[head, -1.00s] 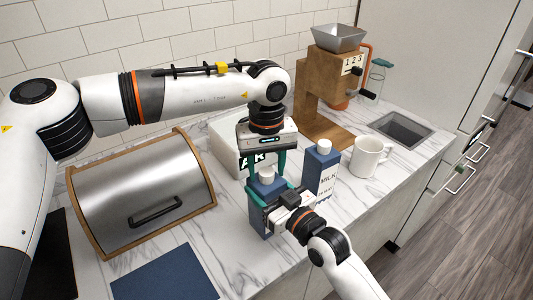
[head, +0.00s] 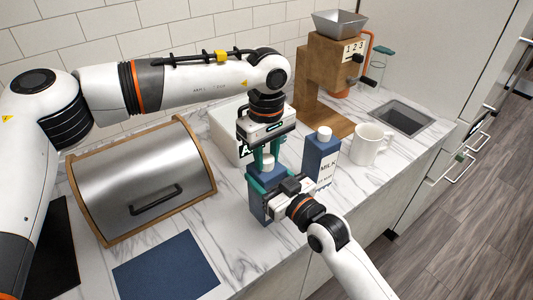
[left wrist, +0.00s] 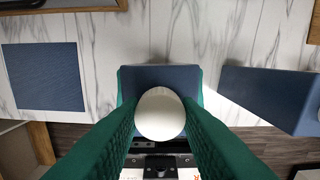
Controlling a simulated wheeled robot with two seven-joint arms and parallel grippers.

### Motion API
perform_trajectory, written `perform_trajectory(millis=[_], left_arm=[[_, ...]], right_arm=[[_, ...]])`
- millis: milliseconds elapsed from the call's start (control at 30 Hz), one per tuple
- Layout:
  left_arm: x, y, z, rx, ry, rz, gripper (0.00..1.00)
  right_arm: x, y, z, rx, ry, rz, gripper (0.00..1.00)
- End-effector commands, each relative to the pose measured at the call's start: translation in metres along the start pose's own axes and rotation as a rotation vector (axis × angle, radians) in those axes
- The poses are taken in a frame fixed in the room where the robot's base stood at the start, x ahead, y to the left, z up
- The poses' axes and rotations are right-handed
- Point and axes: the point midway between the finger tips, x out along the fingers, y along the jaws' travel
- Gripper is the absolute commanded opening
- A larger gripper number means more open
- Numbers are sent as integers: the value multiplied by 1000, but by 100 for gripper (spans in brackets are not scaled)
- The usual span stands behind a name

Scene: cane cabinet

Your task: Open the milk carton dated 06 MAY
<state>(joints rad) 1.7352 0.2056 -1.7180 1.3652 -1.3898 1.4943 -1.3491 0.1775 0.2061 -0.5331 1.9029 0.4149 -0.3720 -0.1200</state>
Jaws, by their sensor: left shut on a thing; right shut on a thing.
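A blue milk carton (head: 261,211) with a white cap (head: 267,160) stands on the marble counter. My left gripper (head: 265,158) comes from above and is shut on the cap. In the left wrist view its green fingers flank the round white cap (left wrist: 160,114). My right gripper (head: 268,184) comes from the front and is shut on the carton's upper body. A second blue carton (head: 320,158), marked MILK and capped, stands untouched to the right; it also shows in the left wrist view (left wrist: 262,98). The dates cannot be read, and my grippers hide much of the held carton.
A steel bread box (head: 145,180) with a wooden frame stands left. A blue mat (head: 165,267) lies before it. A white box (head: 228,133) is behind the held carton. A white mug (head: 369,145), a wooden grinder (head: 323,85) and a sink (head: 400,117) are at right.

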Motion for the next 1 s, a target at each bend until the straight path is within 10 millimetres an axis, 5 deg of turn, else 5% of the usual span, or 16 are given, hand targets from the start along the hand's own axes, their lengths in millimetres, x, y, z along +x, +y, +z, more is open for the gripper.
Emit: perform_trajectory(millis=[1000], left_arm=[[-2,0,0,-2469,0,1,3]], right_arm=[[0,0,-1,0,3,-1,0]])
